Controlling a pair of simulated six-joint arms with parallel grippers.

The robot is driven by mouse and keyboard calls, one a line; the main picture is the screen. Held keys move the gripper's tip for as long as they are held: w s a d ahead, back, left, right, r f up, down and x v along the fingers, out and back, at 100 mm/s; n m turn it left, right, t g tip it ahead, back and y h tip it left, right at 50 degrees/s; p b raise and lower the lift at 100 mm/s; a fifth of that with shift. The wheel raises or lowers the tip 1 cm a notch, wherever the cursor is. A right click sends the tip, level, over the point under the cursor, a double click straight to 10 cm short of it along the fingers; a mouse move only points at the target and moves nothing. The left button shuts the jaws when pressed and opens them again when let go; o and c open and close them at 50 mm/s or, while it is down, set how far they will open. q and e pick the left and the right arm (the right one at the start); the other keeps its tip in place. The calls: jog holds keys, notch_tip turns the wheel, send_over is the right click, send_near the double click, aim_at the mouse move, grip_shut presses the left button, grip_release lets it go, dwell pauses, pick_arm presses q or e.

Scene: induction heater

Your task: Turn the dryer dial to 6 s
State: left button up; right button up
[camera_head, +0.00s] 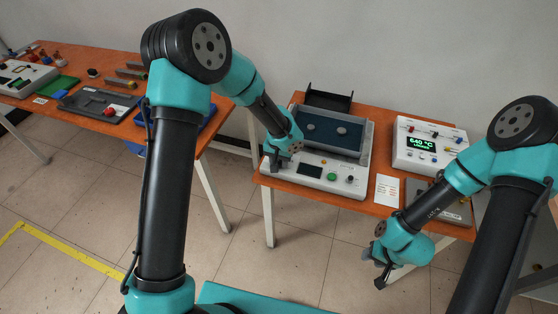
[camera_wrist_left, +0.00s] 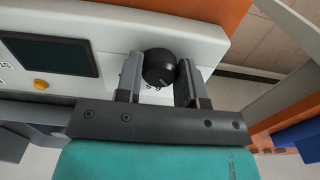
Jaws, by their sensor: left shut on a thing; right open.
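The white dryer unit (camera_head: 345,188) stands on the orange table, with a dark blue top bed (camera_head: 335,132). My left gripper (camera_head: 277,162) is at the left end of its front panel and hides the dial there in the head view. In the left wrist view the black round dial (camera_wrist_left: 158,68) sits between the two fingers of my left gripper (camera_wrist_left: 157,80), which is shut on it. Small marks beside the dial are partly hidden, and its setting cannot be read. The panel's dark screen (camera_wrist_left: 50,53) shows no readable text. My right gripper (camera_head: 381,274) is open and empty, low in front of the table.
A green button (camera_head: 331,177) and a black knob (camera_head: 350,179) are further right on the panel. A white control box (camera_head: 428,146) with a green "640 °C" display stands to the right. A white card (camera_head: 387,190) lies between. Another orange table (camera_head: 118,128) holds several items at left.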

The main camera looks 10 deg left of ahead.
aim_at(279, 161)
pick_arm(q)
jog(key=shift+m, duration=0.5)
jog(key=m, duration=0.3)
jog(key=shift+m, duration=2.4)
jog(key=o, duration=0.9)
jog(key=shift+r, duration=0.1)
notch_tip(279, 161, up, 17)
jog(key=shift+r, duration=0.15)
